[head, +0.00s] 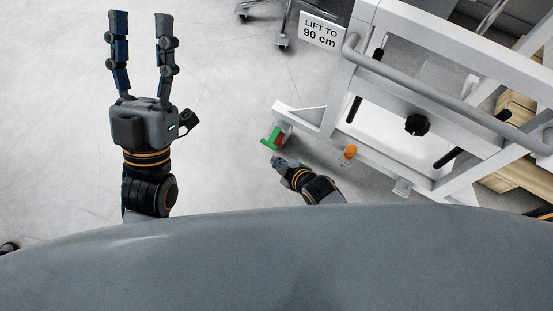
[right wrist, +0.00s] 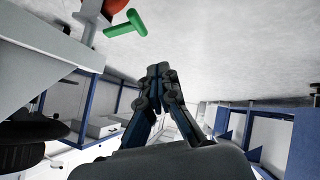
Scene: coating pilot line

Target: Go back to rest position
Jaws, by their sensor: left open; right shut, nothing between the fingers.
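My left gripper (head: 140,52) is open and empty, its two fingers spread apart and pointing to the top of the head view, over bare floor. My right gripper (head: 277,161) is lower and further right in the head view, beside the white frame's corner and close to a green part there. In the right wrist view its fingers (right wrist: 159,70) meet at the tips with nothing between them. Part of my right arm is hidden behind my grey body at the bottom.
A white lift frame (head: 310,121) with a grey tube handle (head: 405,88) fills the right side. At its corner are a green handle (head: 268,137), also in the right wrist view (right wrist: 126,24), and an orange knob (head: 350,151). A "LIFT TO 90 cm" sign (head: 319,31) stands behind.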

